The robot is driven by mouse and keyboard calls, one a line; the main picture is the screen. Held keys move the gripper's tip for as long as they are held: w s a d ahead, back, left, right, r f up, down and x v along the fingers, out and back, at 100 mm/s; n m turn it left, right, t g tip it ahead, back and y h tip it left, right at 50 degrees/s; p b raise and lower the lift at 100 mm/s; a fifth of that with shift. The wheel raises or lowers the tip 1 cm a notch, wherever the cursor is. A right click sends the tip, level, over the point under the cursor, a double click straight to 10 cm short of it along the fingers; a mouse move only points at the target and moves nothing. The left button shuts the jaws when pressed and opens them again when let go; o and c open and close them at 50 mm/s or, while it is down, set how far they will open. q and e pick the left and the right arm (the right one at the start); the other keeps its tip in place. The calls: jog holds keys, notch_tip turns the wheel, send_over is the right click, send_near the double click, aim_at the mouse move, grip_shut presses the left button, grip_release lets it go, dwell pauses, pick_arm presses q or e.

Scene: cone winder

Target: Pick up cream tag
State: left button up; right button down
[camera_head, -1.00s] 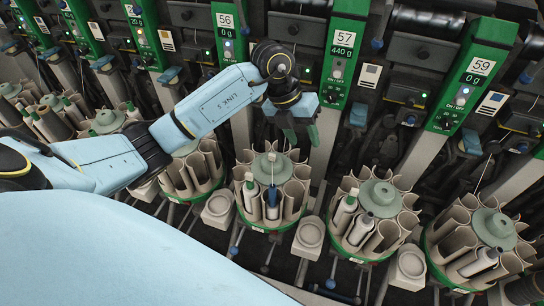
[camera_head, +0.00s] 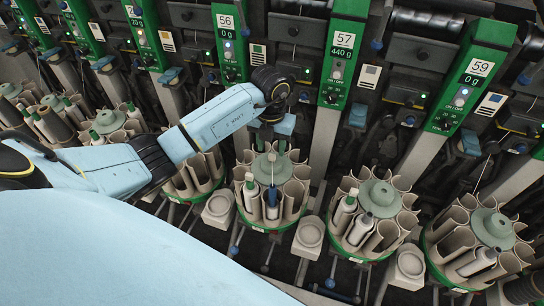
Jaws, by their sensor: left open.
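No cream tag can be told with certainty. A small pale piece (camera_head: 271,157) stands near the middle of the grey-green hub (camera_head: 260,168) of the round bobbin magazine in the centre; it is too small to tell what it is. My left gripper (camera_head: 270,146) points down just above that hub, close to the pale piece, with its fingers open and partly lost against the magazine. Whether it touches anything cannot be told. My right gripper is out of view.
Another bobbin magazine (camera_head: 402,217) stands to the right, with one (camera_head: 437,235) beyond it. Green panels numbered 57 (camera_head: 344,55) and 59 (camera_head: 475,80) rise behind. A round pale cup (camera_head: 310,232) sits between the magazines.

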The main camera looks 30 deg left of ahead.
aim_at(271, 162)
pick_arm(q)
jog(key=shift+f, duration=2)
jog(key=c, duration=0.8)
